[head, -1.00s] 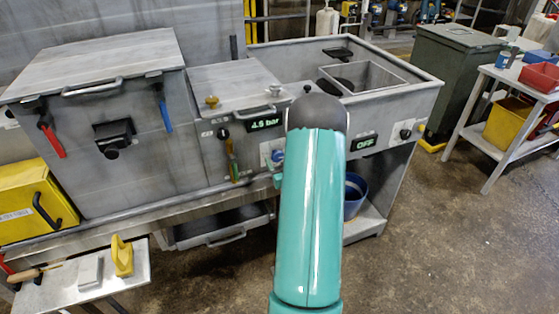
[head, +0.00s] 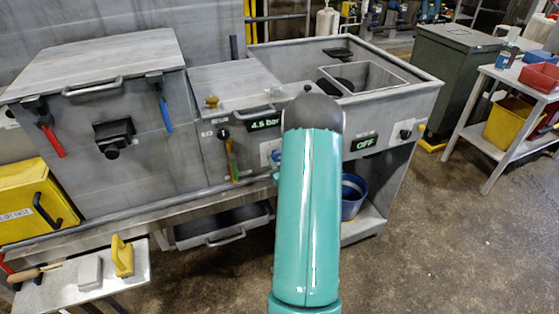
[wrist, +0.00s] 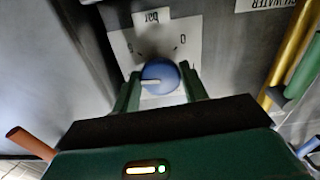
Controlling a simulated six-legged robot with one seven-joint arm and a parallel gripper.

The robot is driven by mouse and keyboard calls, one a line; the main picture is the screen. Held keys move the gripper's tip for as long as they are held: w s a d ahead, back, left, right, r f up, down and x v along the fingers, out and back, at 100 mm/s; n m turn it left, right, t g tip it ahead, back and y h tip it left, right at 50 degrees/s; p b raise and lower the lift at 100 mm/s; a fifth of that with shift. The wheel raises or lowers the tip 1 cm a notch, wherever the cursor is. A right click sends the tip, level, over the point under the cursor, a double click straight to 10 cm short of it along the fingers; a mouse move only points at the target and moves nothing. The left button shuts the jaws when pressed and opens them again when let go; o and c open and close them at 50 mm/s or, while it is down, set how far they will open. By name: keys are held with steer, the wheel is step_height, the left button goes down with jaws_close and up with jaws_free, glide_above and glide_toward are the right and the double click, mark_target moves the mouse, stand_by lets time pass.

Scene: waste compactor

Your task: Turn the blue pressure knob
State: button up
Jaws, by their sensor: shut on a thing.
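The blue pressure knob (wrist: 160,77) shows in the wrist view on a white dial plate (wrist: 190,38) marked "bar" and "0". Its white pointer line lies level, toward the left of the picture. My gripper (wrist: 160,90) has its two green fingers on either side of the knob, shut on it. In the head view my teal arm hides most of the knob and my gripper; a bit of blue shows at the arm's left edge. The pressure display (head: 265,124) reads about 4.5 bar in green.
A second display (head: 364,143) reads OFF, with a dark knob (head: 405,134) to its right. Left of my arm are a green and yellow handle (head: 232,160) and a lidded box with red (head: 52,140) and blue (head: 165,114) levers. A blue bucket (head: 353,195) stands below.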

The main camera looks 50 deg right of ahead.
steer(key=n, duration=0.4)
steer(key=shift+n, duration=0.3)
steer(key=n, duration=0.4)
steer(key=shift+n, duration=0.4)
steer(key=o, duration=0.9)
steer(key=shift+o, duration=0.2)
steer(key=v, duration=1.3)
steer(key=shift+s, duration=0.4)
